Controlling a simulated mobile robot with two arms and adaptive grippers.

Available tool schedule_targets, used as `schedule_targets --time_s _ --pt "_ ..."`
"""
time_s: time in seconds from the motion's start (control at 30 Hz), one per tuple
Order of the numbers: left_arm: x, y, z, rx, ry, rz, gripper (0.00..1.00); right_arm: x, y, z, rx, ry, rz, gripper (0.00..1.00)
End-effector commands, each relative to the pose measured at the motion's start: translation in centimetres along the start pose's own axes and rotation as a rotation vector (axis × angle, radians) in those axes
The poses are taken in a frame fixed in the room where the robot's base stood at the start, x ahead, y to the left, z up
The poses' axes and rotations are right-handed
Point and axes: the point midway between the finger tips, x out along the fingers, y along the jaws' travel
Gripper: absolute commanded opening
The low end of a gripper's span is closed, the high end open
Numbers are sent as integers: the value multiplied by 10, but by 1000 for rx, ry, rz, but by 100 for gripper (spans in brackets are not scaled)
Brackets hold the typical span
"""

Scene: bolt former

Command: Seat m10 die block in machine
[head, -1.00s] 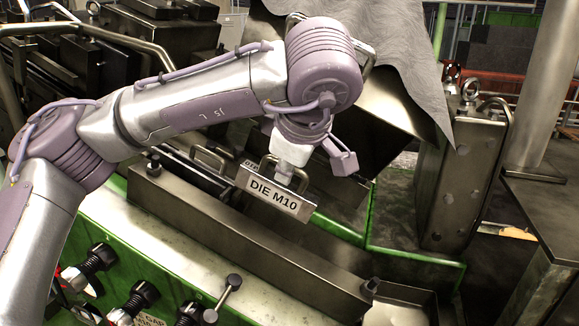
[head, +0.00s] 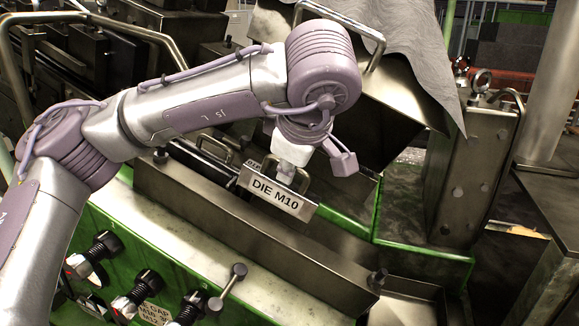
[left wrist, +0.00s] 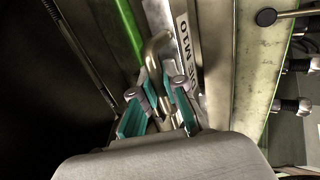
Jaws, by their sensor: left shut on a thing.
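The M10 die block (head: 277,198) is a metal block with a white "DIE M10" label and a bent handle on top. In the head view it hangs tilted behind the long steel rail of the machine (head: 230,219). My left gripper (head: 286,172) is shut on its handle. In the left wrist view the teal fingers of the gripper (left wrist: 168,100) close around the brass-coloured handle (left wrist: 153,50), with the label (left wrist: 187,55) beside it. The block's underside is hidden by the rail, so I cannot tell whether it touches the machine. My right gripper is not in view.
Another handled block (head: 213,150) stands behind and left of the die block. A large steel block with lifting rings (head: 472,170) is at the right. A grey sheet (head: 400,40) hangs over a metal hood. Knobs (head: 135,290) line the green front panel.

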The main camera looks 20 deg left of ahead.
Motion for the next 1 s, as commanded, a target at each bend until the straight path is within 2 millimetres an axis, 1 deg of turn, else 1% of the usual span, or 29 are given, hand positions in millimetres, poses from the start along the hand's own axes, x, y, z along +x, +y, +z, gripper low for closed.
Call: schedule_targets --time_s 0.23,0.67,1.0 --pt "1 0 -1 -4 1 6 0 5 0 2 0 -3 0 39" --pt "1 0 -2 -4 1 6 0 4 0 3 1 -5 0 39" --pt "2 -1 -2 -4 1 7 0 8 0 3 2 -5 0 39"
